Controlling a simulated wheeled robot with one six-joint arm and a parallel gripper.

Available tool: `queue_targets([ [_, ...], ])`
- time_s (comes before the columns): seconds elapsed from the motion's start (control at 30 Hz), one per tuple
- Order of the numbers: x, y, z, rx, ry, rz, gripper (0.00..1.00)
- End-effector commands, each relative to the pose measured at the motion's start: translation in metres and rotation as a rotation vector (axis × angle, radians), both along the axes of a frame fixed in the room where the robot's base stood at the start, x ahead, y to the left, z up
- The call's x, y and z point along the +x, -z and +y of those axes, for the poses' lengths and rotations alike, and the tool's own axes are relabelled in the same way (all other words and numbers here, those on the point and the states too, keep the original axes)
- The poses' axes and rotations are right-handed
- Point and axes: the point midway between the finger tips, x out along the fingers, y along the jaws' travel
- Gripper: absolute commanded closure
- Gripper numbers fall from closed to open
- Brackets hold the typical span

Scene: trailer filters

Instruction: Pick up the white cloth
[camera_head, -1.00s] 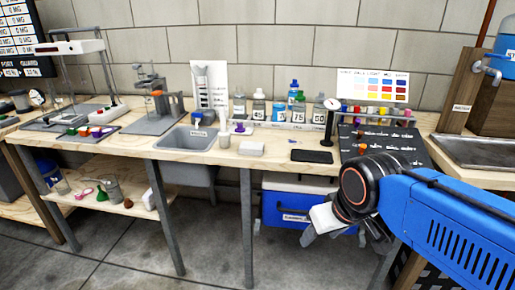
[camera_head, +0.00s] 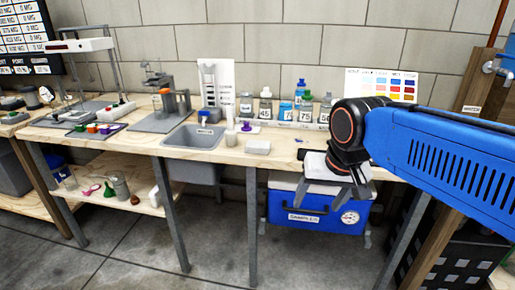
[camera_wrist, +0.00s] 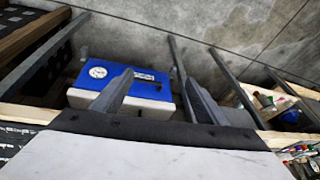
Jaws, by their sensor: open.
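The white cloth (camera_head: 257,147) looks like a small pale folded pad. It lies flat on the wooden bench, just right of the sink, in the head view. I cannot make it out in the wrist view. My gripper (camera_head: 335,192) hangs at the bench's front edge, to the right of the cloth and apart from it. Its two fingers point down and are spread, with nothing between them. The fingers also show in the wrist view (camera_wrist: 156,84), with the blue cooler beyond them.
The grey sink (camera_head: 193,137) is left of the cloth. Several bottles (camera_head: 286,112) stand behind it. A blue cooler (camera_head: 318,212) sits under the bench; it also shows in the wrist view (camera_wrist: 145,88). Bench legs (camera_head: 252,215) stand below. Bench space around the cloth is mostly clear.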

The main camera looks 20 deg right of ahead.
Motion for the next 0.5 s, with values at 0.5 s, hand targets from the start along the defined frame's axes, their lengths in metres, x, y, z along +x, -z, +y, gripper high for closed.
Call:
queue_targets([
  [0.5, 0.136, -0.115, 0.021, 0.202, 0.697, 0.15, 0.33],
])
